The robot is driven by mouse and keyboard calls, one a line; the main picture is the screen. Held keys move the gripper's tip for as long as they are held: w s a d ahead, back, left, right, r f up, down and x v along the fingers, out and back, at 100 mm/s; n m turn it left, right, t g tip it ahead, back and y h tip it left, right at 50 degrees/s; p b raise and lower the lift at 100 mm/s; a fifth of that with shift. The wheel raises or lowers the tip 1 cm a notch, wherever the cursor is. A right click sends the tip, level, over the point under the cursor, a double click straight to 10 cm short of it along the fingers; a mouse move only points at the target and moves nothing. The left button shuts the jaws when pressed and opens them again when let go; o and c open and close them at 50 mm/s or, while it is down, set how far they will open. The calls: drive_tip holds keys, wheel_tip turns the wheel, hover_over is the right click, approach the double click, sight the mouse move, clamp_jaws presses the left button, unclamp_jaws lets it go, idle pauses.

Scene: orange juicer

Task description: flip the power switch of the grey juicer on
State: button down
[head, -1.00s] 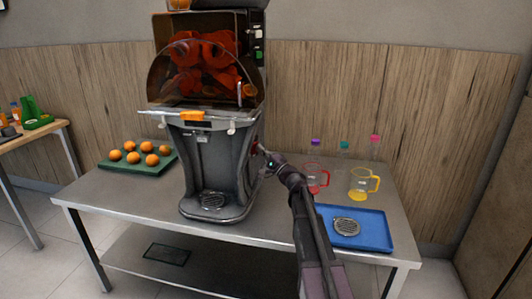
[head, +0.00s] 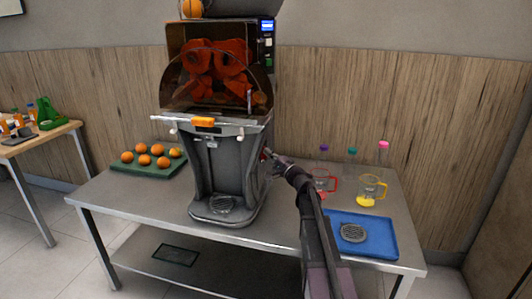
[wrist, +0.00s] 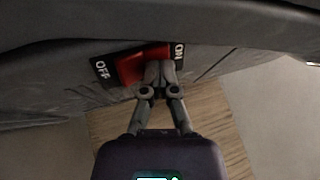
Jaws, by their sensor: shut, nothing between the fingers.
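The grey juicer (head: 205,160) stands on the metal table, with a smoky cover over red pressing parts. The small display (head: 267,26) at its upper right is lit blue. In the wrist view the red power switch (wrist: 130,69) sits on the juicer's grey side between an OFF label (wrist: 102,70) and an ON label (wrist: 179,52). My gripper (wrist: 160,70) is shut and empty, its fingertips at the ON end of the switch, seemingly touching it. They partly cover that end. In the head view my gripper (head: 270,156) reaches the juicer's right side.
A green tray (head: 150,171) with several oranges lies left of the juicer. A red-handled jug (head: 322,181), a yellow-handled jug (head: 370,188) and a blue tray (head: 378,238) are on the right, near my arm. Several bottles with coloured caps stand behind the jugs.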

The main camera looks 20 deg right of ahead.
drive_tip(key=shift+a, duration=0.2)
drive_tip(key=s+d, duration=0.6)
drive_tip(key=s, duration=0.6)
drive_tip(key=shift+s+d+f, duration=0.15)
drive_tip(key=shift+s+d, duration=0.1)
drive_tip(key=shift+d, duration=0.15)
